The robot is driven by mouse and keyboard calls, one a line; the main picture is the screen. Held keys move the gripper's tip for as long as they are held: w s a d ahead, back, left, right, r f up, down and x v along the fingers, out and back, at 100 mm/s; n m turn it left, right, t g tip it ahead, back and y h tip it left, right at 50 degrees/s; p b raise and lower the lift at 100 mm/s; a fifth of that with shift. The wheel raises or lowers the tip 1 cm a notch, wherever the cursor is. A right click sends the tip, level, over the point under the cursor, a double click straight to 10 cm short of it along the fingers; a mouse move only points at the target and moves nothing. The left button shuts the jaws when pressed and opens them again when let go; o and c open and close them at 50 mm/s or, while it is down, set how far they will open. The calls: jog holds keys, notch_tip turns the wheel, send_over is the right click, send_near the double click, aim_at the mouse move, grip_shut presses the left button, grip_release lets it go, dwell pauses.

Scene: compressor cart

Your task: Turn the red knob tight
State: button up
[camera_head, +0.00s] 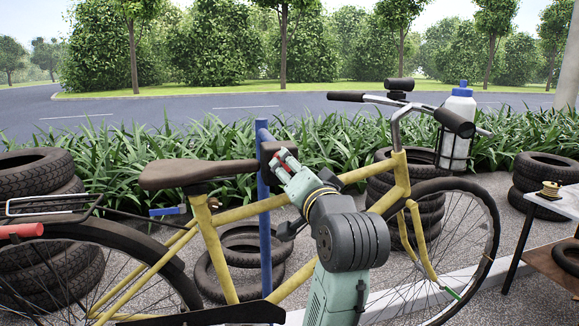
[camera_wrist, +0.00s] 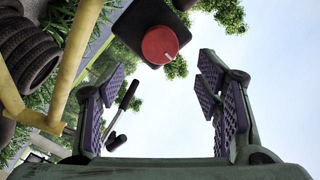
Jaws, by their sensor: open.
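The red knob (camera_wrist: 160,45) is round and sits on a black block (camera_wrist: 150,22) in the wrist view. In the head view the knob (camera_head: 282,155) is small, by the dark block at the top of the blue post (camera_head: 264,205), and partly covered by my gripper's end. My gripper (camera_wrist: 161,68) is open, with its purple-padded fingers wide apart. The knob appears in the gap between them, nearer the top of the picture, and nothing is gripped. I cannot tell how far the fingertips are from it. In the head view my gripper (camera_head: 290,172) points up and left towards the knob.
A yellow bicycle (camera_head: 235,215) stands close around my arm, its frame tube behind it and its saddle (camera_head: 196,173) left of the post. A white bottle (camera_head: 458,125) hangs at the handlebar. Tyre stacks (camera_head: 38,178) and a small table (camera_head: 556,205) stand at the sides.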

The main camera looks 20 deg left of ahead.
jog(key=shift+v, duration=2.6)
